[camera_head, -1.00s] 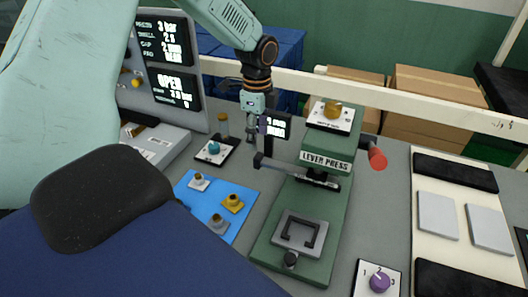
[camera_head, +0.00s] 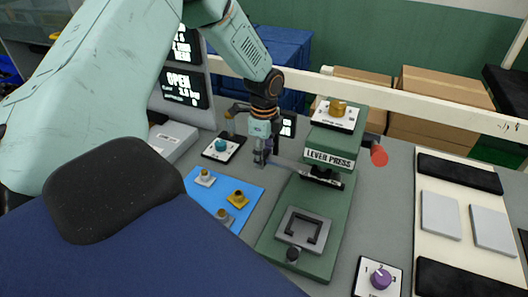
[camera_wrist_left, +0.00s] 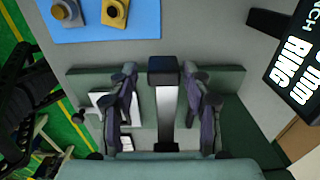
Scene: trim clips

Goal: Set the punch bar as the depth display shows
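The punch bar (camera_head: 286,164) sticks out of the left side of the green lever press (camera_head: 322,200). In the left wrist view it is a silver bar (camera_wrist_left: 167,112) with a black end cap. My left gripper (camera_head: 262,162) is at the bar's outer end. In the left wrist view its two fingers (camera_wrist_left: 165,105) stand open on either side of the bar, with a gap visible on the left and a narrower one on the right. The depth display (camera_head: 288,125) is partly hidden behind the gripper; the left wrist view shows "mm" and "RING" on a display (camera_wrist_left: 300,65), its number cut off. My right gripper is out of view.
A blue mat (camera_head: 250,205) with several small fittings lies left of the press. A teal knob (camera_head: 221,145) sits behind it. A purple dial (camera_head: 381,277) and a pale board with grey plates (camera_head: 440,215) lie to the right. A red-tipped lever (camera_head: 378,154) juts from the press.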

